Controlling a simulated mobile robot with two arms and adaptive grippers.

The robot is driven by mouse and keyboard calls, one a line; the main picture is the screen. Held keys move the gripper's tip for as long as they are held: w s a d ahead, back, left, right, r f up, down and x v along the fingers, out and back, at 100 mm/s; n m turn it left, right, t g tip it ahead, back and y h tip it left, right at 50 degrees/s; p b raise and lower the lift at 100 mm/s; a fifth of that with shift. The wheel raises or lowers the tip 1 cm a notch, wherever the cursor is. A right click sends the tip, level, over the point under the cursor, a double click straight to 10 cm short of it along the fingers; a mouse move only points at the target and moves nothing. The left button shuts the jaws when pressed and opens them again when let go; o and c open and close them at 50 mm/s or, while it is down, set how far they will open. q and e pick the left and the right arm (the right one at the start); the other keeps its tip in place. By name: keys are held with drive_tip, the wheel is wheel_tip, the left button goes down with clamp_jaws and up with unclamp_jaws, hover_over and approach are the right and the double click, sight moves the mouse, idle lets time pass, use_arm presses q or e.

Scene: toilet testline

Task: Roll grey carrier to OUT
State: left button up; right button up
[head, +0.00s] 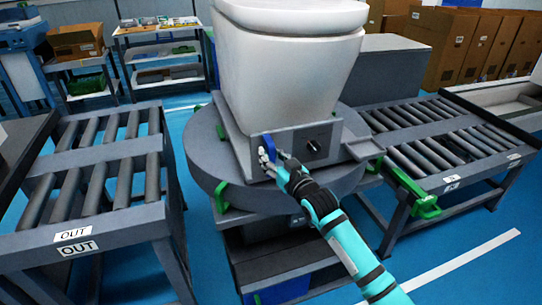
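The grey carrier (237,145) sits on a round grey turntable (207,160) in the middle, with a white toilet bowl (285,65) standing upright on it. Its front panel has a black knob (313,147) and a blue part (269,147). My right gripper (268,160) is at the panel, against or just in front of the blue part. Whether its fingers are closed on that part is hard to tell. The OUT roller conveyor (60,238), labelled OUT on its front edge, stands at the left. My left gripper is not in view.
Another roller conveyor (452,185) is at the right, with a green stop (420,195) at its near corner. Green pieces also show at the turntable's rim. Cardboard boxes (450,48) and shelves (160,55) stand behind. Blue floor shows between the stations.

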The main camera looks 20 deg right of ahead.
clamp_jaws()
drive_tip(key=shift+w+f, duration=0.15)
drive_tip(key=shift+f, duration=0.05)
drive_tip(key=shift+a+f, duration=0.1)
drive_tip(key=shift+a, duration=0.1)
